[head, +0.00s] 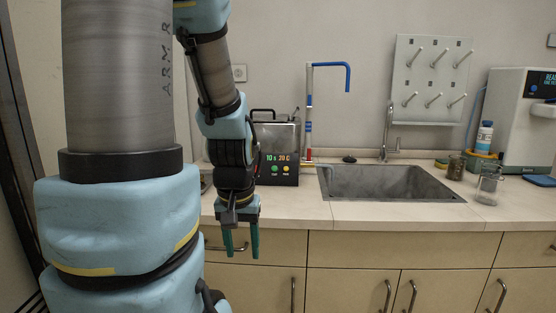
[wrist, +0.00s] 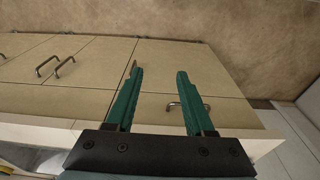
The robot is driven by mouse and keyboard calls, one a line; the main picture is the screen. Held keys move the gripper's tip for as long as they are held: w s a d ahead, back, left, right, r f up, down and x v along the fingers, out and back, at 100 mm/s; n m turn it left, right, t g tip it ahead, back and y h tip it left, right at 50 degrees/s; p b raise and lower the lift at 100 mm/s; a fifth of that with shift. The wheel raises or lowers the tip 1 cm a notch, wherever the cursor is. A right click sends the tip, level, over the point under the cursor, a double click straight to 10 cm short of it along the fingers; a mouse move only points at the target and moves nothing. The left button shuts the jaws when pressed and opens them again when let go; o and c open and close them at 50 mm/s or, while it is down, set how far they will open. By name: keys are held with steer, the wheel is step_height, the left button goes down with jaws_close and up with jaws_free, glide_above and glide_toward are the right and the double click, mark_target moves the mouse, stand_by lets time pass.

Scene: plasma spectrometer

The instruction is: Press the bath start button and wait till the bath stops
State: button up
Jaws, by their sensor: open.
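The bath (head: 289,137) is a metal box with a black front panel and a black lid handle, standing on the counter behind my arm. Its display (head: 279,158) reads what looks like "10 s 20 C". Below it are a green button (head: 275,169) and a yellow button (head: 287,169); their labels are too small to read. My gripper (head: 242,252) points down in front of the counter's front edge, lower than the bath and apart from it. It is open and empty, with two green fingers; they also show in the wrist view (wrist: 158,88) above the cabinet fronts.
A sink (head: 388,183) with a tap (head: 389,140) lies right of the bath. A blue-topped stand (head: 310,110) rises beside the bath. A glass beaker (head: 488,186), a bottle (head: 484,138) and a white machine (head: 515,110) stand further right. Cabinet handles (head: 293,294) stick out below.

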jaws_close()
stand_by(1.3)
